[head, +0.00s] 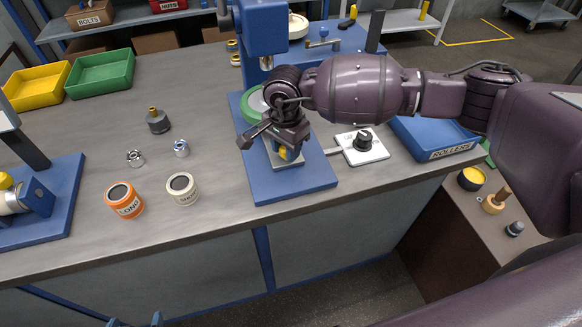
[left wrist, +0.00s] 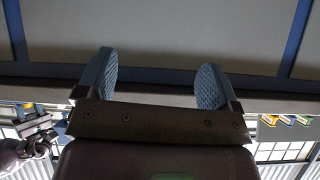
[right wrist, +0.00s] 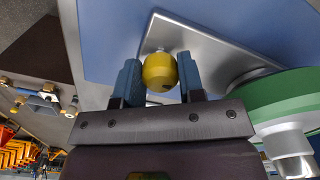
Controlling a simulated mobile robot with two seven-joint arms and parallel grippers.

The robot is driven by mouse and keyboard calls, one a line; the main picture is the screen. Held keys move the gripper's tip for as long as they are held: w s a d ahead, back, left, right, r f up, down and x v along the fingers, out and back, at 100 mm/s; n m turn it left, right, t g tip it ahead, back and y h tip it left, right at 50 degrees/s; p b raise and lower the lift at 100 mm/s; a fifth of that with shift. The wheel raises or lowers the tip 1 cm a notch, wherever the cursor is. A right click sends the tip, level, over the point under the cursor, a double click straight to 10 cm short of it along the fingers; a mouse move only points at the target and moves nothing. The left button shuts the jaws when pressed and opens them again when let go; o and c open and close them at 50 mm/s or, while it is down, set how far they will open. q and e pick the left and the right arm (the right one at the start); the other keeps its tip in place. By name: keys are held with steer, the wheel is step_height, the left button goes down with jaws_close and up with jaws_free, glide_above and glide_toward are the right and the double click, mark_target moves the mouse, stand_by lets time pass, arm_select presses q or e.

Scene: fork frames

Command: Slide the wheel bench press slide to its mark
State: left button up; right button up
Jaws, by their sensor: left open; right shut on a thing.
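The bench press (head: 262,30) is blue and stands on a blue base plate (head: 310,182) on the workbench. Its grey metal slide (head: 296,163) lies on that base and carries a round yellow knob (head: 283,153). My right gripper (head: 278,145) is over the slide, shut on the knob. The right wrist view shows the yellow knob (right wrist: 160,72) between the blue fingers, with the grey slide (right wrist: 205,55) around it. I cannot make out the mark. My left gripper (left wrist: 160,85) is open and empty, facing the bench's front panel; its fingertips show at the head view's bottom edge (head: 136,321).
A green disc (right wrist: 275,105) is beside the slide. A white plate with a black knob (head: 362,147) and a blue rollers tray (head: 440,140) are right of the press. Orange (head: 125,203) and cream (head: 183,191) cans stand left. The bench between is mostly clear.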

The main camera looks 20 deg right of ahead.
steer(key=shift+w+b, duration=0.45)
steer(key=shift+w, duration=0.4)
steer(key=o, duration=1)
steer(key=shift+r, duration=0.1)
